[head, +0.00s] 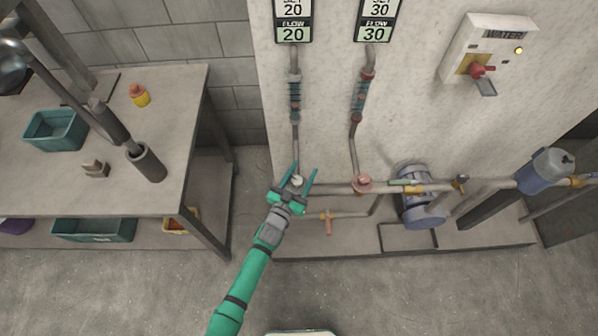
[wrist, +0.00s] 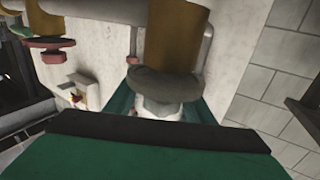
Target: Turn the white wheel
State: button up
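The white wheel (head: 297,180) sits on the lower end of the left pipe, low on the panel, and is partly covered by my gripper. My gripper (head: 304,170) is open, its two green fingers apart, with the wheel between them in the head view. In the wrist view a grey-white round wheel (wrist: 165,84) fills the middle under a brownish-yellow fitting, with parts of the green fingers on both sides. I cannot tell whether the fingers touch it.
A red wheel (head: 363,184) is on the right pipe, close to my gripper; it also shows in the wrist view (wrist: 55,50). A blue-grey pump (head: 421,196) stands further right. Flow displays read 20 (head: 293,34) and 30 (head: 376,34). A workbench (head: 190,120) is at the left.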

aim_at(295, 186)
jog(key=shift+s+a, duration=0.35)
jog(key=v, duration=0.9)
jog(key=shift+s, duration=0.45)
